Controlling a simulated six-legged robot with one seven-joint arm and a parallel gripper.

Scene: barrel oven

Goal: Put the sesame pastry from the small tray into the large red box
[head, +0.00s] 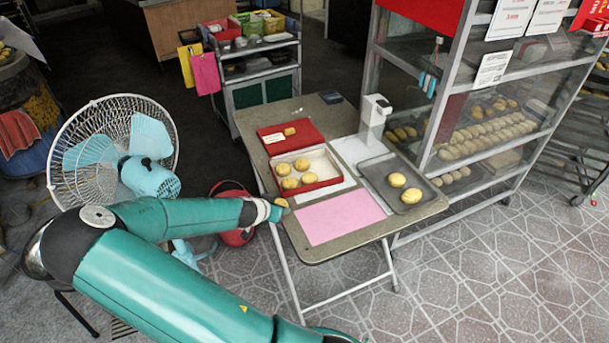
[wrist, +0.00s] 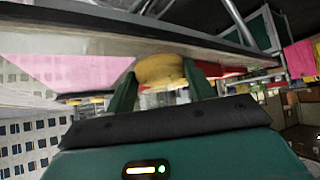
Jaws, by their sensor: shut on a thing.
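My gripper (head: 276,208) is at the left edge of the folding table, left of the pink sheet. In the wrist view my gripper (wrist: 160,85) is shut on a round golden pastry (wrist: 160,69), with a finger on each side of it. Sesame on it cannot be made out. The large red box (head: 333,181) has a pale inside and holds several pastries (head: 290,183). It lies beyond my gripper. The small dark grey tray (head: 376,170) on the right of the table holds two pastries (head: 397,180).
A red lid (head: 305,131) with a small yellow item lies behind the box. The pink sheet (head: 340,216) covers the table's front. A white dispenser (head: 375,115) stands at the back right, beside a glass cabinet (head: 480,130). A fan (head: 115,150) stands left.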

